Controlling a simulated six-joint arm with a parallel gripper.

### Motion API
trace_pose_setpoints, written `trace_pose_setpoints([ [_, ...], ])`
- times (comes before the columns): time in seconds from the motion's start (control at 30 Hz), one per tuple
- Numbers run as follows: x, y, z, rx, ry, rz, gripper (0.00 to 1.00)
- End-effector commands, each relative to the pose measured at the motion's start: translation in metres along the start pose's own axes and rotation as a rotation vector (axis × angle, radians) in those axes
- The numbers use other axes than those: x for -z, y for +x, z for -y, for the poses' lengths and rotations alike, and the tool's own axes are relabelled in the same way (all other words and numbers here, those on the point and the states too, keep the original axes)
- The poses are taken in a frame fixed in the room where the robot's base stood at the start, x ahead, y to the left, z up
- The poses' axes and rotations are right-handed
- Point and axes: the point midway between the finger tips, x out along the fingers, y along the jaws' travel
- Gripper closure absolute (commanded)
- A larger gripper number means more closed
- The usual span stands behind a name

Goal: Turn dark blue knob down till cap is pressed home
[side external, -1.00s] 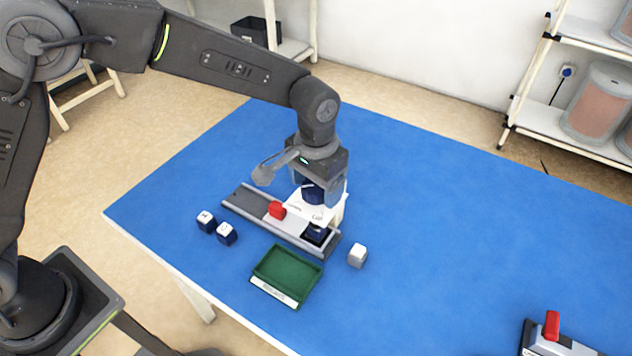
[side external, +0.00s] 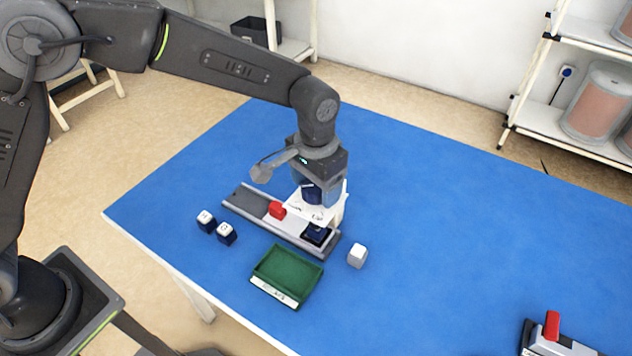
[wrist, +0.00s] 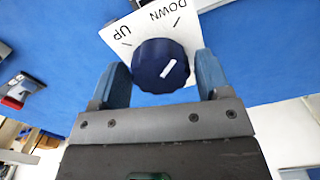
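The dark blue knob (wrist: 153,72) is round with a white pointer mark. It sits on a white plate (wrist: 115,32) printed UP and DOWN, and the mark slants towards the upper right in the wrist view. My gripper (wrist: 163,72) has one finger on each side of the knob, with a narrow gap showing at the right finger. In the side view my gripper (side external: 320,188) hangs over the knob (side external: 311,194). A dark blue part (side external: 316,234) lies at the near end of the grey rail (side external: 245,202), under the plate's edge. Whether it is the cap, I cannot tell.
A red block (side external: 277,210) is on the rail. Two dark blue, white-topped cubes (side external: 206,221) (side external: 226,234) stand left of it. A green tray (side external: 288,272) and a white-grey cube (side external: 357,256) are in front. The table's right side is mostly clear, apart from a red-handled device (side external: 552,328).

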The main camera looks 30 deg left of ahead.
Motion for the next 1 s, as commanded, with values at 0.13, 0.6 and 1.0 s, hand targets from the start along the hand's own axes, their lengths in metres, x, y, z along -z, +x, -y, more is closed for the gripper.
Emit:
trace_pose_setpoints([
  [0.13,0.000,0.000,0.000,0.000,-0.001,-0.001,0.16],
  [0.6,0.001,-0.027,0.000,-0.001,-0.001,-0.005,0.16],
  [1.0,0.000,-0.112,0.000,-0.001,-0.001,-0.004,0.16],
])
